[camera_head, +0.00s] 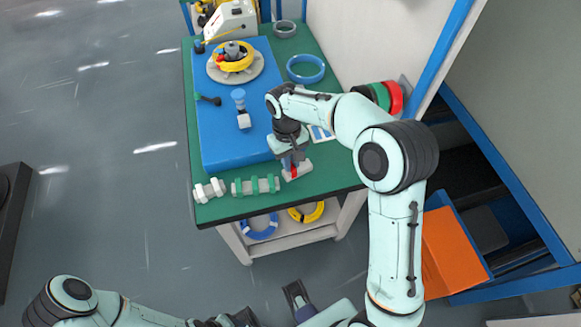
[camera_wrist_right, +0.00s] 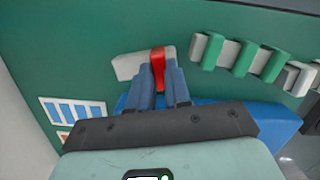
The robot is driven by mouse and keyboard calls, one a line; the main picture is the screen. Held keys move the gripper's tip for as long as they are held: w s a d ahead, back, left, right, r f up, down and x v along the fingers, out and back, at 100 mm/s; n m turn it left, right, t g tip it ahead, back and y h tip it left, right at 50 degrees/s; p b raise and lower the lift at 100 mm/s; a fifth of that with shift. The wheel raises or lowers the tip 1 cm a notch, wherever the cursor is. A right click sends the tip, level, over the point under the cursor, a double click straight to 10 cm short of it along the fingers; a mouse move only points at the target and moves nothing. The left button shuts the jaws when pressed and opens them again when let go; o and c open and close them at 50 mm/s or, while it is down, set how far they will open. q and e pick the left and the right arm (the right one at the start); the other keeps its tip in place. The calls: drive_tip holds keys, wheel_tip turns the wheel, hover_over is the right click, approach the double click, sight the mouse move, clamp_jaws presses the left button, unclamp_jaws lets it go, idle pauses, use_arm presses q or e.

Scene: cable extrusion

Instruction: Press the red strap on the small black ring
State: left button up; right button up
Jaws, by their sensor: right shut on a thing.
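My right gripper (camera_head: 293,164) points down at the front right part of the green table. It is shut on the red strap (camera_head: 292,173), which shows between the fingertips in the right wrist view (camera_wrist_right: 158,62). The strap lies across a pale grey block (camera_wrist_right: 130,66). I cannot tell whether it is fixed to the block or only touches it. I cannot pick out a small black ring for certain; the gripper and arm hide part of the table.
Green and grey blocks (camera_head: 256,185) stand in a row left of the gripper. A blue mat (camera_head: 218,133) covers much of the green table (camera_head: 342,178). A yellow coil (camera_head: 236,62) sits on a round disc at the back.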

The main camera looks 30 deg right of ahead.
use_arm(q)
drive_tip(key=r+p, duration=0.2)
drive_tip(key=w+r+p, duration=0.1)
drive_tip(key=r+p, duration=0.1)
drive_tip(key=shift+w+r, duration=0.2)
drive_tip(key=shift+r, duration=0.15)
use_arm(e)
wheel_tip(320, 180, up, 6)
